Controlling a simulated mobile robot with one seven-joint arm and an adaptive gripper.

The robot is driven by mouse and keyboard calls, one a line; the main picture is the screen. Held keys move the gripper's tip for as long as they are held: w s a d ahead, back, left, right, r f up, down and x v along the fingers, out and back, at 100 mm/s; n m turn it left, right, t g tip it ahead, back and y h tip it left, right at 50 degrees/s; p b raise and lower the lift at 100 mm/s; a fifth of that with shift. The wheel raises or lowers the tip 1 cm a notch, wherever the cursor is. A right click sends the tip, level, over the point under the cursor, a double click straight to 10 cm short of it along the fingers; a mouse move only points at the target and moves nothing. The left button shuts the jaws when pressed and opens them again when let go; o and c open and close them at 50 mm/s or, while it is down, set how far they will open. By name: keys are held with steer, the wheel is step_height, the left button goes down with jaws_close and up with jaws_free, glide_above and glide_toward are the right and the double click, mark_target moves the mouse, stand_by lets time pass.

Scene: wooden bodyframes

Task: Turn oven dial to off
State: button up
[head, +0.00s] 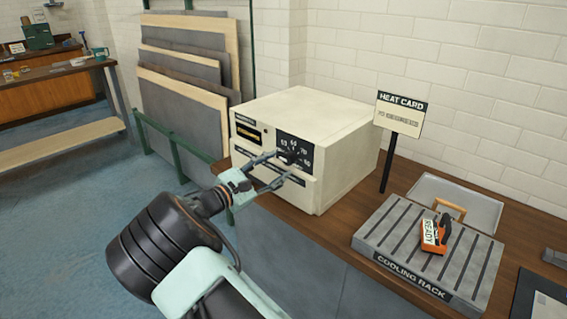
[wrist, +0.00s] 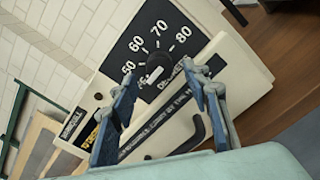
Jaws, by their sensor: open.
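The oven (head: 335,125) is a cream box on the wooden bench. Its front carries a black dial plate (head: 296,146) with white numbers. In the wrist view the dial plate (wrist: 143,38) shows numbers including 60, 70 and 80. The dial knob (wrist: 154,69) is dark with a pale part; its exact setting is hard to read. My gripper (head: 289,167) is open in front of the oven's face. In the wrist view my gripper (wrist: 160,70) has its two fingertips on either side of the knob; I cannot tell whether they touch it.
A heat card sign (head: 400,113) stands right of the oven. A grey cooling rack (head: 390,225) holds an orange-handled item tagged READY (head: 434,234). A pale tray (head: 455,202) lies behind it. Framed panels (head: 185,75) lean on the wall at left.

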steer(key=v, duration=0.7)
steer(key=shift+s+a, duration=0.25)
steer(key=shift+s, duration=0.1)
steer(key=shift+d, duration=0.1)
